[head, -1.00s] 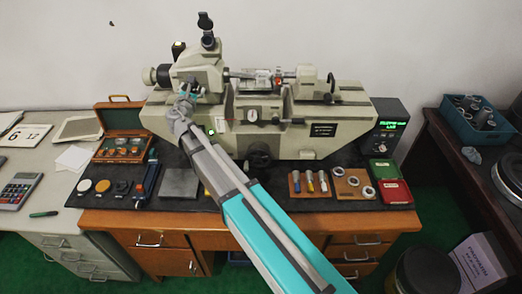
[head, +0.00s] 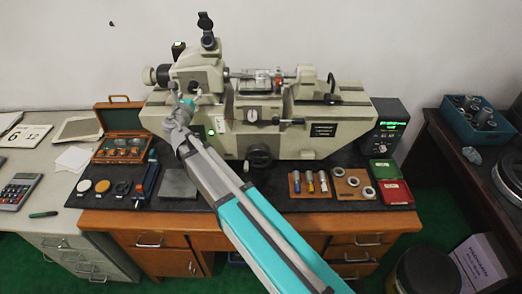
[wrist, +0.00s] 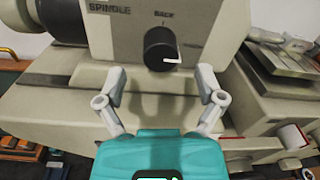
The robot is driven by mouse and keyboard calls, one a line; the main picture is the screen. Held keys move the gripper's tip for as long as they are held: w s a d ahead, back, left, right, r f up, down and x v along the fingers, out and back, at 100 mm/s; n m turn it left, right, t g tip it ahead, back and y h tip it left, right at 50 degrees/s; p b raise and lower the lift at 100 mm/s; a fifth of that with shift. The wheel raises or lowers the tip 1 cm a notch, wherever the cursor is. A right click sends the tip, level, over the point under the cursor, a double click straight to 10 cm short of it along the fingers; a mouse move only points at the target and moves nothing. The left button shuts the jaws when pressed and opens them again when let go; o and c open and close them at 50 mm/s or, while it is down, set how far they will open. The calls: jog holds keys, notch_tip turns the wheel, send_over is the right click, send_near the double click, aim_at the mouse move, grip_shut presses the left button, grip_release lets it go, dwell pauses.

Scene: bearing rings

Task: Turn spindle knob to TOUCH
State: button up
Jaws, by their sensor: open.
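The spindle knob (wrist: 160,48) is a black round knob on the front of the beige measuring machine (head: 316,143). Its white pointer mark lies toward the right. The word SPINDLE is printed at upper left and BACK stands above the knob; I see no TOUCH label. My gripper (wrist: 160,74) is open in the wrist view. Its two grey fingers are spread to the left and right, below the knob, with nothing between them. In the head view my gripper (head: 187,101) is in front of the machine's left headstock, and the knob cannot be made out there.
A wooden case (head: 123,132) stands left of the machine. A grey plate (head: 178,184), rings on a wooden board (head: 353,184) and red and green boxes (head: 390,190) lie along the front of the bench. A lit display box (head: 390,125) stands at right.

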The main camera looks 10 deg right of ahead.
jog(key=v, duration=1)
jog(key=s+d+f+m+g, duration=0.2)
jog(key=d+f+m+g, duration=0.2)
jog(key=d+m, duration=0.4)
jog(key=s+d+f+m+g+h, duration=0.1)
jog(key=s+d+f+m+g, duration=0.2)
jog(key=d+m, duration=0.4)
jog(key=s+d+f+m+g, duration=0.3)
jog(key=d+f+m+g, duration=0.2)
jog(key=d+f+m, duration=0.2)
jog(key=shift+d+m+h, duration=0.3)
jog(key=shift+d+m, duration=0.5)
jog(key=shift+d, duration=0.1)
jog(key=s+d+f+m+g+y, duration=0.3)
jog(key=s+f+m+g+y, duration=0.1)
jog(key=s+m, duration=0.6)
jog(key=shift+s+f+m+g+y, duration=0.15)
jog(key=shift+m+g+y, duration=0.55)
jog(key=shift+m+y, duration=0.3)
